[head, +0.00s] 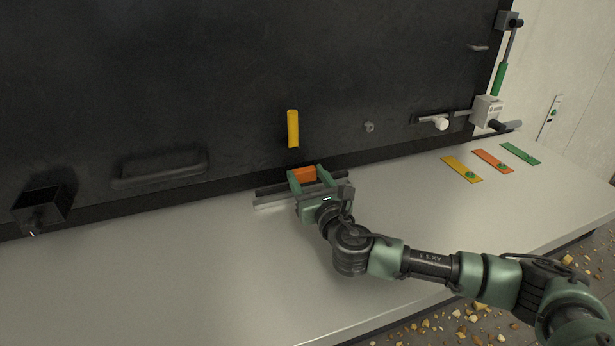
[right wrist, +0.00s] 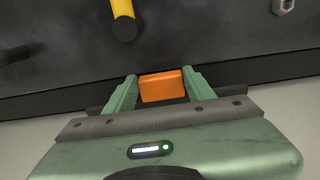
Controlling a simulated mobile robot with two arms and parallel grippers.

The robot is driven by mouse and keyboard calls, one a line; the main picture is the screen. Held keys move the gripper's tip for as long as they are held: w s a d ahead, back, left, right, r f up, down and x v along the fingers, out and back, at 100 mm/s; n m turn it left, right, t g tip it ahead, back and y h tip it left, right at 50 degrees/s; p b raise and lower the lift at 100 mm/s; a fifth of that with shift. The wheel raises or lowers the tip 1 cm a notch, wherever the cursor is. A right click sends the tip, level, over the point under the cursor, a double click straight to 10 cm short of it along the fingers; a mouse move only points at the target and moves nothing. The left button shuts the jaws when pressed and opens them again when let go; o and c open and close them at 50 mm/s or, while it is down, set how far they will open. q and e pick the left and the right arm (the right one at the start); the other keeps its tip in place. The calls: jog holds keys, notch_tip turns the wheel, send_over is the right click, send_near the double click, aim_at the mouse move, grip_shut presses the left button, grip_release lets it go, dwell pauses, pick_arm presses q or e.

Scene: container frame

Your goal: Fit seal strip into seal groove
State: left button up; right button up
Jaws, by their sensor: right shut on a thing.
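My right gripper (head: 308,175) is low in front of the black panel, its green fingers shut on an orange block (head: 303,174). In the right wrist view the orange block (right wrist: 161,86) sits between the two fingers (right wrist: 160,90). A dark strip (head: 268,190) runs sideways behind the fingers, close to the panel's lower edge; it looks joined to the orange block, and the fingers cover its middle. I cannot make out the seal groove, nor whether the strip touches the panel. My left gripper is not in view.
The black panel (head: 240,70) carries a yellow peg (head: 292,128) just above the gripper, a dark handle (head: 165,168) and a small knob (head: 369,127). Yellow (head: 461,169), orange (head: 491,161) and green (head: 520,153) plates lie on the light ledge (head: 190,270). The ledge's left part is clear.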

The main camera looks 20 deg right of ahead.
aim_at(304, 184)
jog(key=shift+f, duration=0.4)
jog(key=shift+s, duration=0.1)
dwell(0.9)
jog(key=shift+f+b, duration=0.65)
jog(key=shift+f, duration=0.75)
dwell(0.7)
jog(key=o, duration=1.5)
jog(key=shift+s, duration=0.1)
